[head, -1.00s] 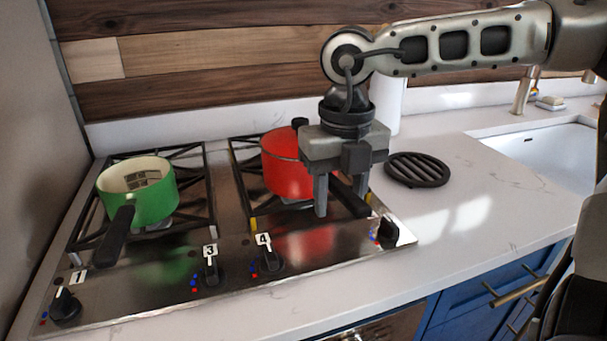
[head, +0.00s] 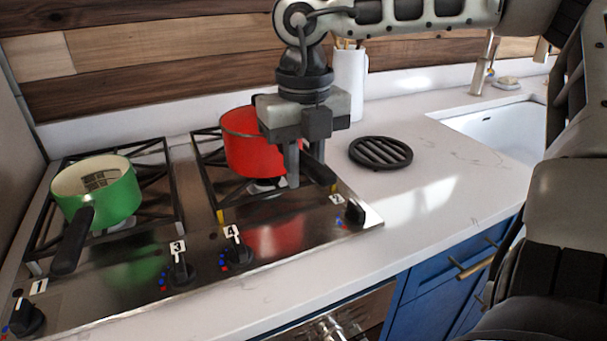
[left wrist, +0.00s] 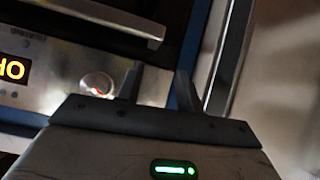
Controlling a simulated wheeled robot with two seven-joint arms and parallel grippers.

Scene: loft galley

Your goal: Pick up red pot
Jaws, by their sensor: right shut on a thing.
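The red pot (head: 245,150) is over the right-hand grate of the stove in the head view. It looks upright and slightly raised above the burner. Its dark handle (head: 321,174) points toward the front right. My right gripper (head: 306,168) comes down from above and is shut on this handle; its body hides part of the pot's right side. My left gripper (left wrist: 157,88) shows in the left wrist view with its two fingers apart and nothing between them. It is near the oven front, away from the pot.
A green pot (head: 112,200) stands on the left grate, handle forward. Control knobs (head: 238,252) line the stove's front. A round black trivet (head: 380,152) lies on the counter (head: 430,175) to the right, with clear room around it. A white canister (head: 350,85) stands behind; the sink (head: 497,130) is far right.

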